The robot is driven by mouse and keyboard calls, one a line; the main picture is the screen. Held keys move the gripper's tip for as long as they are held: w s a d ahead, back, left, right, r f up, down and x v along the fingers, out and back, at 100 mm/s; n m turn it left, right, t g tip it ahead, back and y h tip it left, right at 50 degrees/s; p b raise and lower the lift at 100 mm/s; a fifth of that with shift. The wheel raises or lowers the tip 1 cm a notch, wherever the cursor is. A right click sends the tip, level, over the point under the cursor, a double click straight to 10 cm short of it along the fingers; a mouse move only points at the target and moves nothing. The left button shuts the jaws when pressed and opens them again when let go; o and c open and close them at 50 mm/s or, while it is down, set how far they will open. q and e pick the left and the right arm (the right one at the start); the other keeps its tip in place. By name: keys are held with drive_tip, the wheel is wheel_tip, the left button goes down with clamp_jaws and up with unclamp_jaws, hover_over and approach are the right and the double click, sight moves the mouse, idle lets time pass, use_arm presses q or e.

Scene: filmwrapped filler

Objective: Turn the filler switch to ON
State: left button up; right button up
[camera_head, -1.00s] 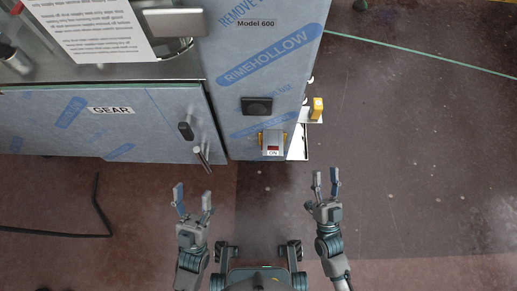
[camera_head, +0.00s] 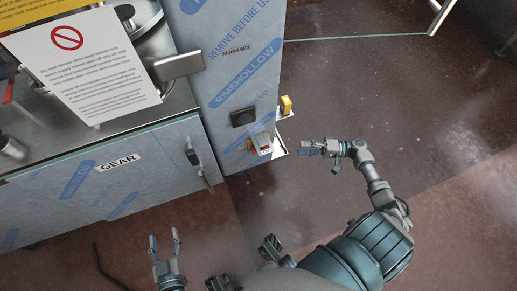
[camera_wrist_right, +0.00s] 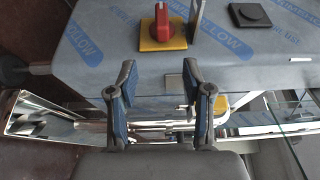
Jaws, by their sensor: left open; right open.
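My left gripper (camera_head: 164,239) is open and empty over the floor, below the GEAR door.
A black square fitting (camera_head: 243,117) sits above the switch. A yellow part (camera_head: 286,105) juts from the machine's right side. Door handles (camera_head: 193,155) stick out left of the panel. A black cable (camera_head: 104,268) lies on the floor.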

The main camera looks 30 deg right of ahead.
approach(251, 149)
drive_tip(key=x, duration=0.4)
drive_tip(key=shift+s+a+r, duration=0.15)
drive_tip(key=shift+s+r, duration=0.05)
drive_tip(key=shift+r, duration=0.15)
drive_tip(key=shift+w+a+f, duration=0.1)
drive_tip(key=shift+w, duration=0.2)
drive_tip(key=shift+w+a+f, duration=0.15)
drive_tip(key=shift+w+a, duration=0.05)
drive_tip(key=shift+w, duration=0.25)
drive_tip(key=shift+a, duration=0.45)
drive_tip(key=shift+a+r, duration=0.2)
drive_tip(key=shift+c, duration=0.7)
drive_tip(key=shift+a, duration=0.1)
clamp_jaws()
drive_tip(key=shift+o, duration=0.2)
unclamp_jaws()
drive_tip(key=shift+d, duration=0.35)
drive_tip(key=shift+o, duration=0.5)
drive_tip(key=shift+d+f, duration=0.2)
drive_tip(key=shift+d, duration=0.1)
drive_tip(key=shift+s, duration=0.15)
use_arm(q)
drive_tip(key=shift+a, duration=0.65)
use_arm(e)
drive_tip(key=v, duration=1.2)
